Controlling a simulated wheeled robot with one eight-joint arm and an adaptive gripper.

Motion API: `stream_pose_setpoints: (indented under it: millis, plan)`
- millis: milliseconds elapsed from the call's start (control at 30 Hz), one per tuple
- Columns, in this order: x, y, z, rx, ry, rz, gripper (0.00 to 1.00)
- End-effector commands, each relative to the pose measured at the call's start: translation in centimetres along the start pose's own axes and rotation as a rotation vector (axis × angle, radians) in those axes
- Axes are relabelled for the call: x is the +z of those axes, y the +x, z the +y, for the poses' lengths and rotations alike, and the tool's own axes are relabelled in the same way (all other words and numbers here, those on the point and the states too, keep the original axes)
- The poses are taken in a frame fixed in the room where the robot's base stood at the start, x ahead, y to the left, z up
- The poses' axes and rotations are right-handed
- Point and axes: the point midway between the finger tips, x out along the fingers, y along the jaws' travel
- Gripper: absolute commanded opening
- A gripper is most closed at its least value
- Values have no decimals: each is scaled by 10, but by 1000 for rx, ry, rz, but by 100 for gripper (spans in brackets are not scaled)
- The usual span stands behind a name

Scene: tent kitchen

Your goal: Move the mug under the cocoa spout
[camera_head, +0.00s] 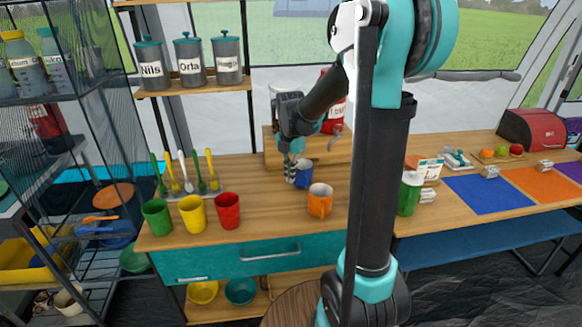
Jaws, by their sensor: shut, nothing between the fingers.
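A blue mug (305,176) stands on the wooden counter in front of a raised wooden stand (345,151). Which mug is meant cannot be told. A red dispenser (337,118) with a partly hidden label stands on the stand, with a small spout-like part at its front.
Green (157,217), yellow (192,214) and red (228,211) cups stand at the front left, before a rack of spoons (188,190). Labelled canisters (189,60) are on a shelf. Counter between red cup and orange mug is clear.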

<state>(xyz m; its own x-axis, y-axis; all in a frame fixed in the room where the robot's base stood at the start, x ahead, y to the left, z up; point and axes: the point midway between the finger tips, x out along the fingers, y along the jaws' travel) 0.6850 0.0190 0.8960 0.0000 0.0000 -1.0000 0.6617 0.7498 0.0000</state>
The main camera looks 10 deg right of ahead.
Motion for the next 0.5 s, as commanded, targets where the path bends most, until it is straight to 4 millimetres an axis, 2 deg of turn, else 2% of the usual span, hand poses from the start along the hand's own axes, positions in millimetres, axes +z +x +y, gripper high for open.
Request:
stream_pose_setpoints:
  millis: [233, 400, 500]
  plan:
    - [0, 46, 0, 0, 1, 0, 0]
    - [26, 44, 0, 0, 4, 0, 0]
    - [34, 43, 0, 0, 2, 0, 0]
